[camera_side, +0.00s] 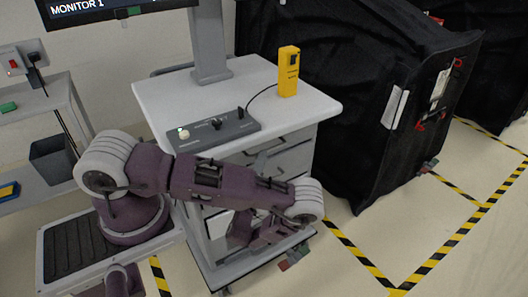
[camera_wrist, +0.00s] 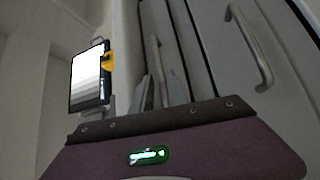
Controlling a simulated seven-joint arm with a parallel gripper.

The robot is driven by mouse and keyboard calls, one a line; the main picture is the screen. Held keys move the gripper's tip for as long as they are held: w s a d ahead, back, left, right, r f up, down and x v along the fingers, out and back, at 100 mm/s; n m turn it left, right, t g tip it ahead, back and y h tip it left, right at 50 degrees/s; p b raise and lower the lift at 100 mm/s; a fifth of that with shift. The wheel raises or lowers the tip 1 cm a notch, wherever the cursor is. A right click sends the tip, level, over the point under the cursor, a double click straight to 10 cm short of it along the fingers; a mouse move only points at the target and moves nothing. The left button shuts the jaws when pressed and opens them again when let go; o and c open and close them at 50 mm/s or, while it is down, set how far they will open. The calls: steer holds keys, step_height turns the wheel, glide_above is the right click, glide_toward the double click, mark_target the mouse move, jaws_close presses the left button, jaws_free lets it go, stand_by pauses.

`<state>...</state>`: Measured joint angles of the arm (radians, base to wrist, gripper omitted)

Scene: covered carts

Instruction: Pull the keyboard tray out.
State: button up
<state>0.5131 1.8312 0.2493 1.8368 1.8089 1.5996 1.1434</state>
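The pale grey cart (camera_side: 300,102) stands in the middle of the side view. Just under its top is a slim front panel with a handle (camera_side: 264,160), which looks like the keyboard tray; it appears pushed in. My gripper (camera_side: 242,232) is low at the cart's front, turned toward it and partly hidden by my wrist. In the wrist view, narrow grey finger-like shapes (camera_wrist: 162,88) rise close to a slim handle (camera_wrist: 156,55) on the cart front. Whether they touch or close on it is unclear.
A control box (camera_side: 215,130) and a yellow handheld device (camera_side: 288,72) sit on the cart top, with a monitor (camera_side: 110,8) above. More drawers lie below; one has a large handle (camera_wrist: 252,50). Black covered carts (camera_side: 350,110) stand at right.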

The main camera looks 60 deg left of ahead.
steer(key=x, duration=0.4)
steer(key=shift+w+a, duration=0.15)
jaws_close()
stand_by(1.2)
